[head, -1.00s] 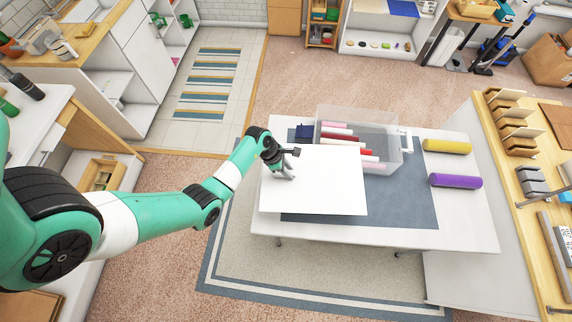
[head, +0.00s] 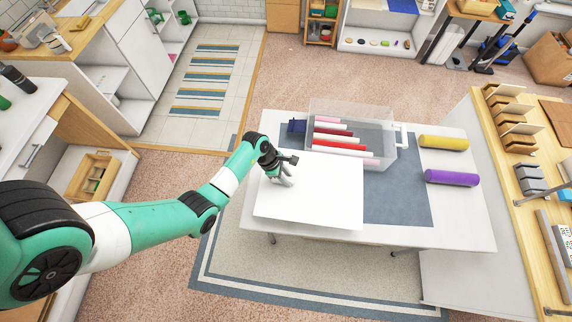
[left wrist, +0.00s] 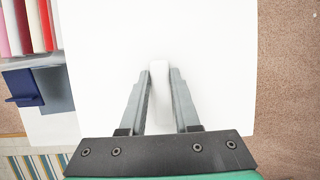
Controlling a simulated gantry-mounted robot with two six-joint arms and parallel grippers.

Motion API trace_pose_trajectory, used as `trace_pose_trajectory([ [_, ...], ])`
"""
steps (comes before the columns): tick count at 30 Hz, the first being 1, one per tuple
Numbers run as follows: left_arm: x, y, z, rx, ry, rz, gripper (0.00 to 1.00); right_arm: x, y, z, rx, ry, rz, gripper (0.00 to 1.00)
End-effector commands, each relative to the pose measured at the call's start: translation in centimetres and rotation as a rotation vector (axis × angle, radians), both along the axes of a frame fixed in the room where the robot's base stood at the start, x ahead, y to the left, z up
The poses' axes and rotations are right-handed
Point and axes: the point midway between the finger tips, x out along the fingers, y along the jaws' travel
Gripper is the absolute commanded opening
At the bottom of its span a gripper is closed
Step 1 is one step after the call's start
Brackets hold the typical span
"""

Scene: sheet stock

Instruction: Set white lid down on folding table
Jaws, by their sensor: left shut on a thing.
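The white lid (head: 320,195) is a flat rectangular sheet over the front left part of the folding table (head: 458,220), its front left corner near the table's edge. My left gripper (head: 283,180) is above the lid's left part. In the left wrist view, my left gripper (left wrist: 160,75) is shut on a small white handle (left wrist: 159,85) that stands up from the lid (left wrist: 215,50). I cannot tell whether the lid touches the table or hovers just above it. My right gripper is not in view.
A clear bin (head: 391,150) with red, pink and white rolls stands behind the lid. A dark blue block (head: 297,126) is left of it. Yellow (head: 444,142) and purple (head: 452,177) rolls lie on the right. A grey-blue mat (head: 405,200) has bare room right of the lid.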

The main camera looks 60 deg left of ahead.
Motion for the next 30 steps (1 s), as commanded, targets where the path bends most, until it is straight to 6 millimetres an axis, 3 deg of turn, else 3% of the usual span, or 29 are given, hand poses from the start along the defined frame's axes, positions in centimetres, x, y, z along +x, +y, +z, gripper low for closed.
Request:
trace_pose_trajectory([
  [11,0.0,0.0,0.3,-0.001,-0.001,0.001,0.0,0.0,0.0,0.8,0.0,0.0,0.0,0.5],
  [21,0.0,0.0,-4.1,-0.001,-0.001,0.001,0.0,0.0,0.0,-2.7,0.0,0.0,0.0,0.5],
  [30,0.0,0.0,-6.7,0.0,-0.001,0.001,0.0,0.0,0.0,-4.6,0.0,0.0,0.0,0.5],
])
